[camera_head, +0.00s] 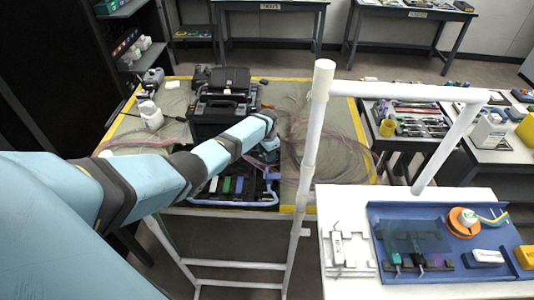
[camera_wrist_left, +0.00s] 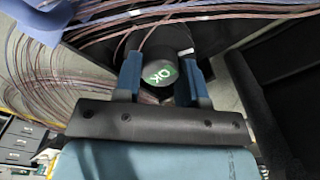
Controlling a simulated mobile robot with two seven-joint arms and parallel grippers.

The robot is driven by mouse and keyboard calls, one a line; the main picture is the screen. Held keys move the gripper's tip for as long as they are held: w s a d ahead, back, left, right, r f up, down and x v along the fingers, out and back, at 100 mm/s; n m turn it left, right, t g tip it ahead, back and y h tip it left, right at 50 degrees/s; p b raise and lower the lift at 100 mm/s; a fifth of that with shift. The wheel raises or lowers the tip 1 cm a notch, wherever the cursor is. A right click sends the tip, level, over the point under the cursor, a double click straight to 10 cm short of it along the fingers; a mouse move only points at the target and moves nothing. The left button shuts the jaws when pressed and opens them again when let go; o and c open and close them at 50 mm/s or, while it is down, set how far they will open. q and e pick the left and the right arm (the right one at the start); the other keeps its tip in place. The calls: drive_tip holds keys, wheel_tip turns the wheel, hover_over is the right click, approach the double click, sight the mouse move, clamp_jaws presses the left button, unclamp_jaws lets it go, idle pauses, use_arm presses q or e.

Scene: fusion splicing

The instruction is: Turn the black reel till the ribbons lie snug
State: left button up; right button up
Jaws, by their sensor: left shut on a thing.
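The black reel (camera_wrist_left: 157,58) shows in the left wrist view as a dark round piece with a green OK label on its face. The two blue fingers of my left gripper (camera_wrist_left: 159,80) are on either side of it, shut on it. Thin brown and purple ribbons (camera_wrist_left: 60,75) spread in curves to the left of the reel and pass behind it. In the head view my left gripper (camera_head: 268,148) is over the far part of the dark tray, and I cannot make out the reel there. Loose ribbons (camera_head: 312,150) fan out to its right. My right gripper is not in view.
A black case (camera_head: 218,112) stands behind my left arm on the yellow-edged table (camera_head: 343,95). A dark tray (camera_head: 236,197) with coloured pieces lies in front. A white pipe frame (camera_head: 312,130) rises to the right. A blue board (camera_head: 440,225) with an orange reel lies at the right.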

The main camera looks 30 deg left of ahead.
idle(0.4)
use_arm(q)
drive_tip(key=o, duration=0.6)
drive_tip(key=shift+o, duration=0.2)
wheel_tip(320, 180, up, 14)
drive_tip(key=shift+p, duration=0.3)
drive_tip(key=shift+f, duration=0.1)
